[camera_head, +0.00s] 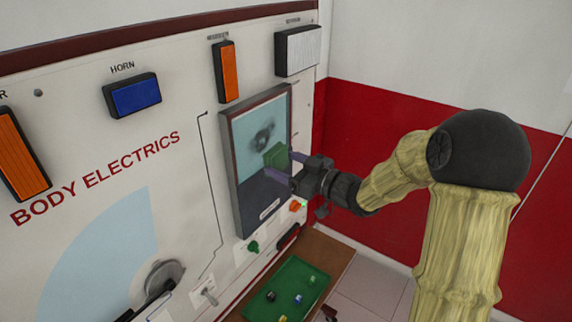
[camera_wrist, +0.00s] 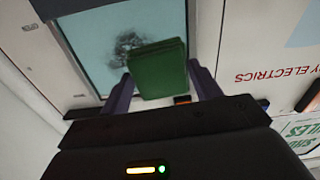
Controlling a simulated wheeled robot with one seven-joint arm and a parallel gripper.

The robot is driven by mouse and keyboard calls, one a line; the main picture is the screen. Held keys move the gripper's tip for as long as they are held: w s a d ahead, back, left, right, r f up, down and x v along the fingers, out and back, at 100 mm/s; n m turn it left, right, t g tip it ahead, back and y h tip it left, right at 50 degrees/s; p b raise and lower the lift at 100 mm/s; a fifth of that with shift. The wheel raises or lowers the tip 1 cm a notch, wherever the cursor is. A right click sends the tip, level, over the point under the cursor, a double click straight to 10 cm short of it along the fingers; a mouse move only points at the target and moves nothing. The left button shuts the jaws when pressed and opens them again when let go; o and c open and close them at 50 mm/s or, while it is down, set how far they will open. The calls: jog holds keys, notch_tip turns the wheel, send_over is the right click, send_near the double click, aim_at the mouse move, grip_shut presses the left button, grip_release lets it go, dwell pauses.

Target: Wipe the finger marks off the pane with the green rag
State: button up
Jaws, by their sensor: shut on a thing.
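The pane (camera_head: 244,139) is a pale blue sheet in a dark frame on the upright board, and it also shows in the wrist view (camera_wrist: 92,45). Dark smudged finger marks (camera_head: 263,137) sit near its middle; the wrist view shows them too (camera_wrist: 128,43). My gripper (camera_head: 280,167) is shut on the green rag (camera_head: 277,155), a folded block between the two purple fingers in the wrist view (camera_wrist: 159,70). The rag is in front of the pane, just below and overlapping the marks in the wrist view. I cannot tell whether it touches the pane.
The board carries a blue horn block (camera_head: 133,95), an orange block (camera_head: 227,72) and a white block (camera_head: 298,50). Below are a green knob (camera_head: 253,247) and a green tray (camera_head: 258,306) with small parts. A red and white wall (camera_head: 370,130) stands to the right.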

jog(key=shift+x, duration=2.9)
jog(key=shift+x, duration=1)
jog(key=shift+d, duration=0.1)
jog(key=shift+w+d+r+p, duration=0.1)
jog(key=shift+w+d+p, duration=0.35)
jog(key=shift+w, duration=0.2)
jog(key=shift+w+d+p, duration=0.3)
jog(key=shift+w+d, duration=0.3)
jog(key=shift+w, duration=0.05)
jog(key=shift+w+d, duration=0.25)
jog(key=shift+w+d+p, duration=0.45)
jog(key=shift+w+d, duration=0.1)
jog(key=shift+w, duration=0.25)
jog(key=shift+w+d+p, duration=0.45)
jog(key=shift+w+d, duration=0.1)
jog(key=shift+w, duration=0.25)
